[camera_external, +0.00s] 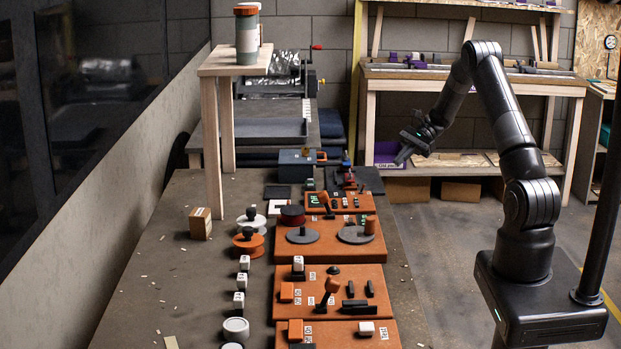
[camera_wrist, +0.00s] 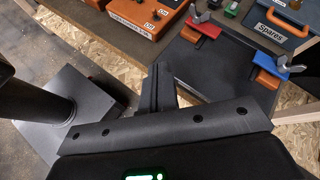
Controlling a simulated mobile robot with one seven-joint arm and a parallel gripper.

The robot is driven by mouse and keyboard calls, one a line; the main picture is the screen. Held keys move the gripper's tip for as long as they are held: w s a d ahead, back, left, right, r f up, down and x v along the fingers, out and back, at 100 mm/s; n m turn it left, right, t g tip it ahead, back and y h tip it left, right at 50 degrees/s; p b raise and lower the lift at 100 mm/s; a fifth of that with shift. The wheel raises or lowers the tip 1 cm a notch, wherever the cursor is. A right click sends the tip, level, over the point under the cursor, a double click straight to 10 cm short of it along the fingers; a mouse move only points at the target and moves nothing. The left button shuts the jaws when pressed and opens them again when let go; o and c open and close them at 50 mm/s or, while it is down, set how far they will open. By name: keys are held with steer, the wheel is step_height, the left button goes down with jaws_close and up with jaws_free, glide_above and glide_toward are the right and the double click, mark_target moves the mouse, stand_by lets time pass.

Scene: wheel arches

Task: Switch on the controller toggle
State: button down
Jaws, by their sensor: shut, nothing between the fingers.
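My gripper (camera_external: 401,156) is shut and empty, held in the air to the right of the workbench's far end. In the wrist view its closed fingers (camera_wrist: 162,86) point toward the bench edge. Several orange control boxes line the bench. The farthest one (camera_external: 357,203) carries green markings and small dark controls. An orange box (camera_wrist: 137,22) with white labels also shows at the top of the wrist view, cut off by the frame edge. Its lettering is too small to read surely. I cannot tell which control is the controller toggle or how it is set. My gripper is apart from all the boxes.
A dark board (camera_wrist: 222,62) with red and blue clamps lies near my gripper, beside a blue Spares box (camera_wrist: 277,22). Nearer orange boxes (camera_external: 311,246) hold discs, levers and blocks. A wooden stand (camera_external: 212,130) rises at the bench's left. Open floor lies to the right.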

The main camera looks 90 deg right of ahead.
glide_toward(362, 192)
steer(key=f, duration=0.2)
steer(key=w+f, duration=0.1)
steer(key=shift+d, duration=0.35)
steer(key=shift+w+a+r, duration=0.2)
steer(key=shift+w+a, duration=0.9)
steer(key=shift+a, duration=0.1)
steer(key=shift+w+a+r, duration=0.1)
steer(key=shift+w+a, duration=0.2)
